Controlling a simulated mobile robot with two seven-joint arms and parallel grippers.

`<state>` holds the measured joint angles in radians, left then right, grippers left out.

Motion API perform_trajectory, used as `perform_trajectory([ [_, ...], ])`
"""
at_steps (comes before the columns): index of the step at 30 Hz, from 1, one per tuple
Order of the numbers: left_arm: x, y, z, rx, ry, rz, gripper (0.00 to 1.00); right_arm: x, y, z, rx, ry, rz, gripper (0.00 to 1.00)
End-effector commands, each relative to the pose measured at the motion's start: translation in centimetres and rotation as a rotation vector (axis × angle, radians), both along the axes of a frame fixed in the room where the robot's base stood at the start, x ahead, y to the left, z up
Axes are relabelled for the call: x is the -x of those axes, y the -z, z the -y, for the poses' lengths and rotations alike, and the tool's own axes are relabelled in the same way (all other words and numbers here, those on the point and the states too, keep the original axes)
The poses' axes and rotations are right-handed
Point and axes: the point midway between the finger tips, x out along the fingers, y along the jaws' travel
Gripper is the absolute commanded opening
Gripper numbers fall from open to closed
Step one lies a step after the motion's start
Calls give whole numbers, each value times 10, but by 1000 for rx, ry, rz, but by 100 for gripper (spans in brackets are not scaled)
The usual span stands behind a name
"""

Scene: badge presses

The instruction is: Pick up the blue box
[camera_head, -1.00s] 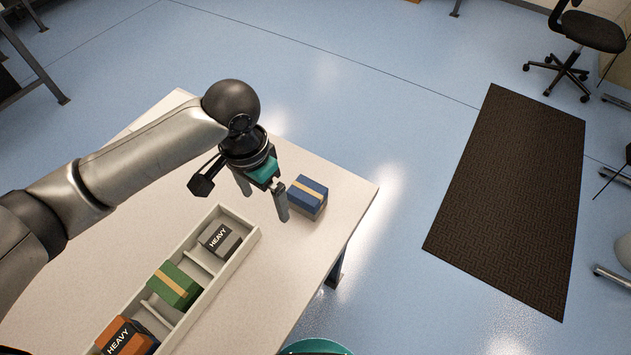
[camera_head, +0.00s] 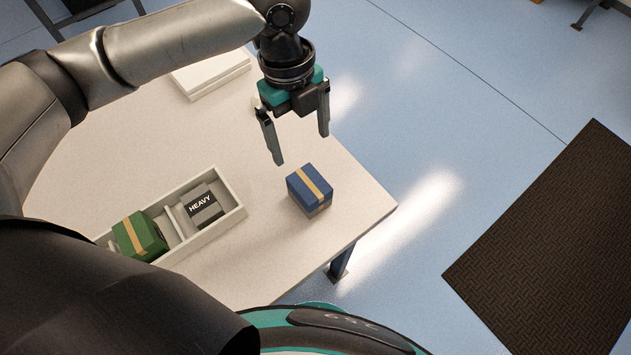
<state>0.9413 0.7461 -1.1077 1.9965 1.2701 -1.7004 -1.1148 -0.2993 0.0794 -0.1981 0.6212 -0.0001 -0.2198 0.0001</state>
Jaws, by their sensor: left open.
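The blue box (camera_head: 308,188) has a tan band over its top and stands on the pale table, near its right corner. My left gripper (camera_head: 302,148) comes in from the left and points down, above and behind the box in the picture. Its two fingers are apart with nothing between them, and it does not appear to touch the box. My right gripper is not in view.
A white divided tray (camera_head: 237,200) left of the blue box holds a green box (camera_head: 139,236) and a grey box marked HEAVY (camera_head: 203,206). A white flat object (camera_head: 210,72) lies at the table's back. The table (camera_head: 350,205) ends just right of the blue box.

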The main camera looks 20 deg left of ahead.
Motion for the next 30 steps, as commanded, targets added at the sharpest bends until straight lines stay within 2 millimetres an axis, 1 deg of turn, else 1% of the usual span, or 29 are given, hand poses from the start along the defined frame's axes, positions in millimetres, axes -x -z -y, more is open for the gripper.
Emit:
perform_trajectory([
  [1,2,12,1,-2,0,-5,100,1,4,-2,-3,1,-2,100],
  [6,5,50,4,-2,-1,-5,100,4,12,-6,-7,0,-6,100],
  [9,6,69,6,-2,-2,-4,100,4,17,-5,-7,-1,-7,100],
  [13,6,85,8,-1,-4,-3,100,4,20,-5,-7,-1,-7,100],
  [20,6,96,9,-1,-4,-3,100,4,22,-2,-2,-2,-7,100],
  [23,5,108,11,-1,-4,-3,100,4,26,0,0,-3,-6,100],
  [27,4,131,13,-1,-3,-5,100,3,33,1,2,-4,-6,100],
  [30,5,141,14,-1,-3,-2,100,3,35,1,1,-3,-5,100],
])
